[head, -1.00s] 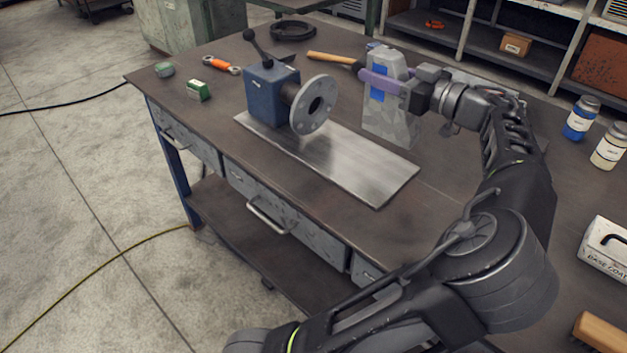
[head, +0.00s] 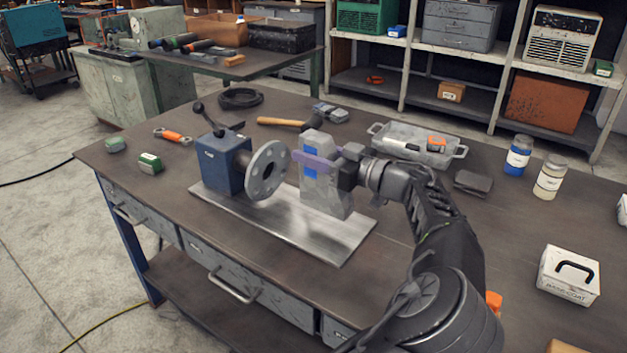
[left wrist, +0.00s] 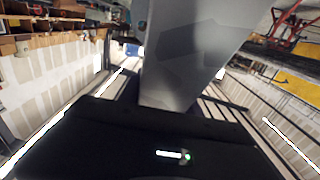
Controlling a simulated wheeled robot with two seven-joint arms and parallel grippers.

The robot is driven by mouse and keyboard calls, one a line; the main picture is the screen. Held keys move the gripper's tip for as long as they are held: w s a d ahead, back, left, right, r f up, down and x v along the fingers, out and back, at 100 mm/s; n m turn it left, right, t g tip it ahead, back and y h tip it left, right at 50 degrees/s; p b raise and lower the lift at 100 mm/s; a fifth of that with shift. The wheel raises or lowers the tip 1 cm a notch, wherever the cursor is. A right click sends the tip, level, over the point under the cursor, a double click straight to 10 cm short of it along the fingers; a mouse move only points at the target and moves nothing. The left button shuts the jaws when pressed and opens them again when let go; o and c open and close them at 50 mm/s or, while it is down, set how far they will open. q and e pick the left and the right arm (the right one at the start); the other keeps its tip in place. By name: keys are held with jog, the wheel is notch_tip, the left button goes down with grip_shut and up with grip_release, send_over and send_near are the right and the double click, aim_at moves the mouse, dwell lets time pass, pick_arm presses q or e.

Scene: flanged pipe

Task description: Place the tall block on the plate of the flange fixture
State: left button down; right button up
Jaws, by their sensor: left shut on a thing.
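The tall block (head: 325,192) is grey with a blue patch and stands upright in the head view. My left gripper (head: 314,160), with purple fingers, is shut on its upper part from the right. The block's lower end appears over the plate (head: 335,242) of the flange fixture, right of the round flange (head: 267,171). I cannot tell whether its bottom touches the plate. The fixture's blue housing (head: 220,162) is at the plate's left end. In the left wrist view the block (left wrist: 190,50) fills the upper middle. My right gripper is not in view.
A hammer (head: 280,122) and a grey tray (head: 385,142) with tools lie behind the block. Two jars (head: 518,155) and a white base-coat box (head: 568,275) are at the right. The plate's front right end is bare.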

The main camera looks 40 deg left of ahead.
aim_at(312, 174)
pick_arm(q)
jog(key=shift+f, duration=0.25)
notch_tip(312, 174, down, 5)
jog(key=shift+r, duration=0.15)
dwell(0.3)
jog(key=shift+f, duration=0.2)
jog(key=c, duration=0.8)
grip_release()
jog(key=shift+c, duration=0.2)
